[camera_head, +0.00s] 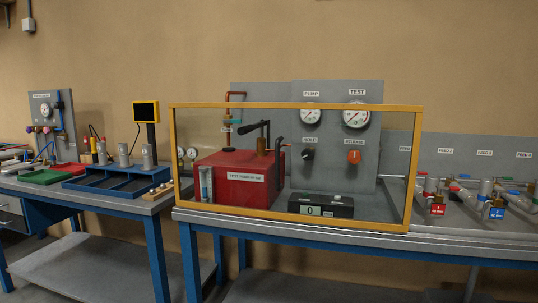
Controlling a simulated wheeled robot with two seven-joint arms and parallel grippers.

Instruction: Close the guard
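The guard (300,106) is a clear panel in a yellow frame. It stands upright at the front of the bench, and its lower bar runs along the bench's front edge. Behind it I see the red test pump box (225,191) with a black lever (249,129), a black box with a display (335,206), and a grey panel (335,140) with PUMP and TEST gauges, a black knob and an orange knob. I cannot tell whether the guard is latched. Neither of my grippers shows.
The bench (365,241) has blue legs. To the right are several valve fittings with red and blue tags (437,209). A left bench (100,194) holds a blue tray (115,187), a green tray (45,176) and a small screen (146,112). The guard's front is unobstructed.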

